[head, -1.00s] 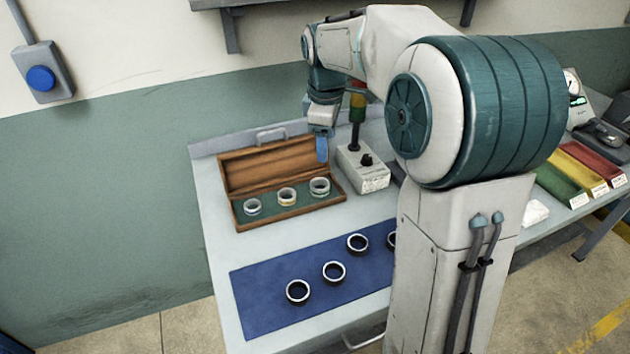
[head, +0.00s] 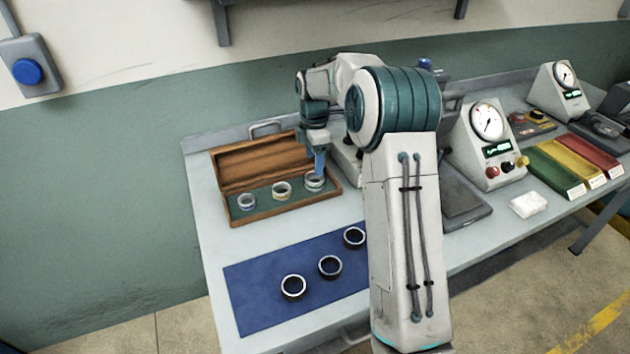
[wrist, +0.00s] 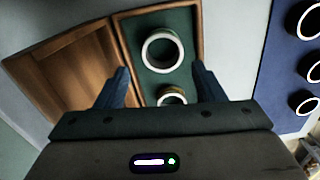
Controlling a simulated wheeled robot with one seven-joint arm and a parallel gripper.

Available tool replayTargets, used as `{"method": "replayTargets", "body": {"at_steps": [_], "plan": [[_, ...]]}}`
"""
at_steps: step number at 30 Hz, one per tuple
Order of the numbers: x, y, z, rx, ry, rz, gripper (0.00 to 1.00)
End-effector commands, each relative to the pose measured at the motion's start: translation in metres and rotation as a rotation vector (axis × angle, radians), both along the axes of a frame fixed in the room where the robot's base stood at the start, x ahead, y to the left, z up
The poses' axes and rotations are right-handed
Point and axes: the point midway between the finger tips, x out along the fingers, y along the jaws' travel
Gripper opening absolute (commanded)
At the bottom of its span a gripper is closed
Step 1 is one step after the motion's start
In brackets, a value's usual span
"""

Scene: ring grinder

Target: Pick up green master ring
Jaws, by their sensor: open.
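Three pale metal rings stand in a row on the green lining of an open wooden box (head: 285,212): left ring (head: 247,201), middle ring (head: 282,190) and right ring (head: 314,181). The left has a bluish tint and the middle a yellowish one. A green mark on the right ring is too small to confirm. My gripper (head: 319,172) points down just above the right ring, open and empty. In the wrist view, the two blue fingers of my gripper (wrist: 159,72) are apart, with a ring (wrist: 162,50) just beyond their tips and another (wrist: 172,96) partly hidden below.
A blue mat (head: 255,300) in front of the box holds dark rings (head: 293,287). The box's lid (head: 260,163) stands open behind. A grey device behind my arm is mostly hidden. Dial gauges (head: 488,122) and coloured trays (head: 560,165) stand at the right.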

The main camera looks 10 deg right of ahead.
Motion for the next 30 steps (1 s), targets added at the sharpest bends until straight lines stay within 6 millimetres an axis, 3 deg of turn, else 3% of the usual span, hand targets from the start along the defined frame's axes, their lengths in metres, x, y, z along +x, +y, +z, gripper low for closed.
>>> {"method": "replayTargets", "body": {"at_steps": [8,16,25,29,30], "plan": [[-0.002,0.000,-0.022,0.000,0.002,0.000,0.63],[-0.004,-0.001,-0.060,0.000,0.000,0.000,0.63],[-0.003,-0.001,-0.066,0.001,-0.002,0.000,0.63],[-0.003,-0.001,-0.065,0.001,-0.002,-0.001,0.26],[-0.003,-0.001,-0.065,0.001,-0.003,-0.001,0.24]]}}
